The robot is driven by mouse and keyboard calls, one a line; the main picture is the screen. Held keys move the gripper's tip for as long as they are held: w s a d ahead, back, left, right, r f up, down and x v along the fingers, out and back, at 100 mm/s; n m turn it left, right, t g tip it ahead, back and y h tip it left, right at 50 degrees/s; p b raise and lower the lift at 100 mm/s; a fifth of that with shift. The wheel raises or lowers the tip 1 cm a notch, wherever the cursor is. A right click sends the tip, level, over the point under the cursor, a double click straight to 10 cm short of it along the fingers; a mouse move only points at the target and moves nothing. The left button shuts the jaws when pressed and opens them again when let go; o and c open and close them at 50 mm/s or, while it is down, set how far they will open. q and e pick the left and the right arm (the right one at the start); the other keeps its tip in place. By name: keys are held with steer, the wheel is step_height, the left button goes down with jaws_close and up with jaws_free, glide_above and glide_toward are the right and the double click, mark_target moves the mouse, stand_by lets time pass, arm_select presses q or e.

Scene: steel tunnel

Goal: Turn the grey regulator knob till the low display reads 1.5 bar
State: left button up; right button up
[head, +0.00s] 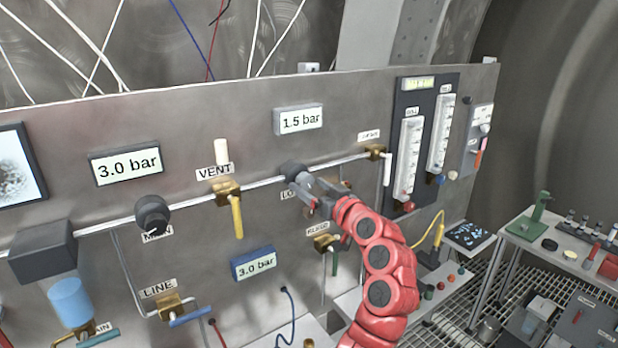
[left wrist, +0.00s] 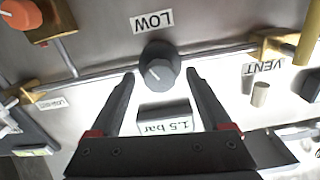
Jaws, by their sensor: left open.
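The dark grey regulator knob (head: 293,169) sits on the panel pipe above the LOW label, which is partly hidden in the head view. The low display (head: 300,120) above it reads 1.5 bar. My left gripper (head: 308,190) is open at the knob. In the left wrist view, the knob (left wrist: 160,66) lies between the tips of my left gripper (left wrist: 160,74), with a narrow gap on each side. A pale pointer line shows on its face. The low display (left wrist: 165,119) appears upside down there, also at 1.5 bar. My right gripper is not in view.
A MAIN knob (head: 152,215) and a 3.0 bar display (head: 125,164) are at left. A yellow-handled VENT valve (head: 237,215) is left of the knob; a white-handled valve (head: 386,167) is right. Another 3.0 bar display (head: 254,263) is below. A bench (head: 545,245) stands at far right.

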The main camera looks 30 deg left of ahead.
arm_select(q)
steer(key=shift+w+a, duration=0.25)
steer(key=shift+a, duration=0.25)
jaws_close()
steer(key=shift+f+m+b, duration=0.2)
steer(key=shift+m+b, duration=0.1)
steer(key=shift+b, duration=0.45)
steer(key=shift+r, duration=0.15)
jaws_free()
